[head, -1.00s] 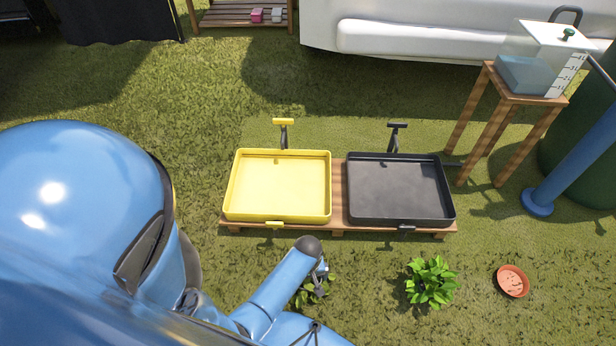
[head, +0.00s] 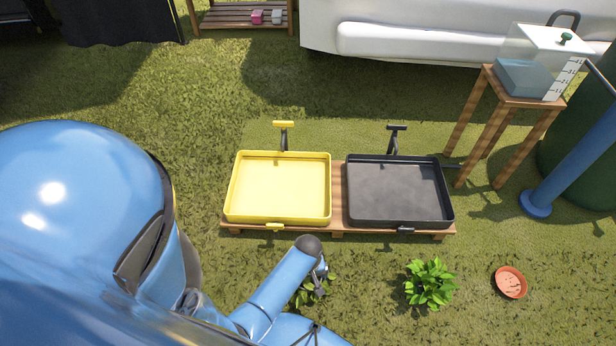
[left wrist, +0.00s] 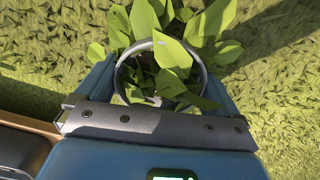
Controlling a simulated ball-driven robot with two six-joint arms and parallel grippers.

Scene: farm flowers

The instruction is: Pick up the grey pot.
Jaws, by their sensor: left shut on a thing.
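The grey pot shows as a round grey rim (left wrist: 204,76) in the left wrist view, with a leafy green plant (left wrist: 160,50) growing out of it. My left gripper (left wrist: 160,82) is shut on the pot, one blue finger on each side of the rim. In the head view my left gripper (head: 319,280) is low in the middle, with the plant's leaves (head: 308,292) beside and below it. The pot itself is mostly hidden there by the gripper and leaves. I cannot tell whether it touches the grass. My right gripper is not in view.
A yellow tray (head: 234,188) and a black tray (head: 449,205) stand on a low wooden pallet (head: 338,195). Another leafy plant (head: 431,284) and a terracotta dish (head: 511,282) are to the right. A wooden stand (head: 497,130) holds a water tank (head: 528,76). Open grass lies between.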

